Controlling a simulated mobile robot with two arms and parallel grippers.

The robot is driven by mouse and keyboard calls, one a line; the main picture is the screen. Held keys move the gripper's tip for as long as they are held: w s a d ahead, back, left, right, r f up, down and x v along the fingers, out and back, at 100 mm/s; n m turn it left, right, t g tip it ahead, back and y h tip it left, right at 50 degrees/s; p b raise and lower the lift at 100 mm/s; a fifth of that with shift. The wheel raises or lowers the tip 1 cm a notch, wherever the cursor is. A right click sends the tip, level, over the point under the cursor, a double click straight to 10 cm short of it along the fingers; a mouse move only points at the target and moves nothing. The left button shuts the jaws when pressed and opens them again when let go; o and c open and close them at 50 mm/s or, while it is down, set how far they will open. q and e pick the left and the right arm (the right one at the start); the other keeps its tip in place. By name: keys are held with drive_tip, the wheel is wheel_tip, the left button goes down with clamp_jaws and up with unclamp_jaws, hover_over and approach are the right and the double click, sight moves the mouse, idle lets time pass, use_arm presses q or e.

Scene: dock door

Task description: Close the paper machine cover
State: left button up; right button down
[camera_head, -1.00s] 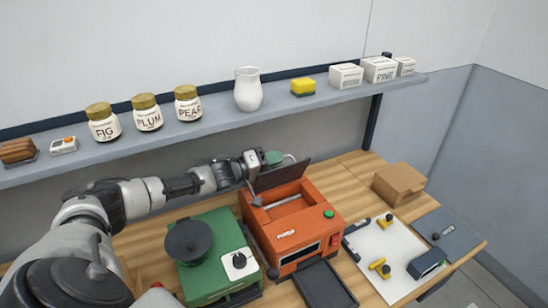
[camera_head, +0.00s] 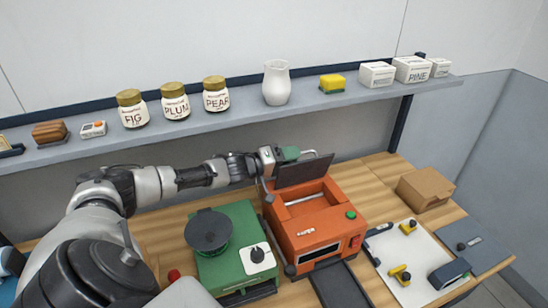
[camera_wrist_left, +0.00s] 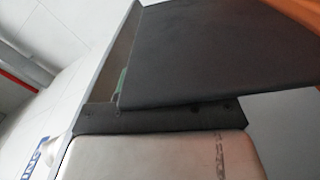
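The orange paper machine (camera_head: 310,234) stands on the wooden bench. Its dark cover (camera_head: 304,170) is raised at the back, leaving the opening with a light roller bar uncovered. In the left wrist view the cover (camera_wrist_left: 225,50) is a large dark panel close to the gripper. My left gripper (camera_head: 291,154) is behind the cover, near its upper left edge. A small green part shows at its tip. Whether it touches the cover is unclear. The wrist view does not show the finger gap clearly, so I cannot tell its opening. My right gripper is not in view.
A green machine (camera_head: 235,250) with a round black top stands left of the orange one. A white board (camera_head: 425,258) with yellow pieces and a cardboard box (camera_head: 425,188) are to the right. A shelf (camera_head: 235,114) with jars, a vase and boxes runs above.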

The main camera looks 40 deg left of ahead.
use_arm(q)
drive_tip(key=b+v, duration=0.2)
drive_tip(key=v, duration=0.6)
drive_tip(key=shift+a, duration=0.2)
drive_tip(key=shift+s, duration=0.15)
drive_tip(key=shift+f, duration=0.1)
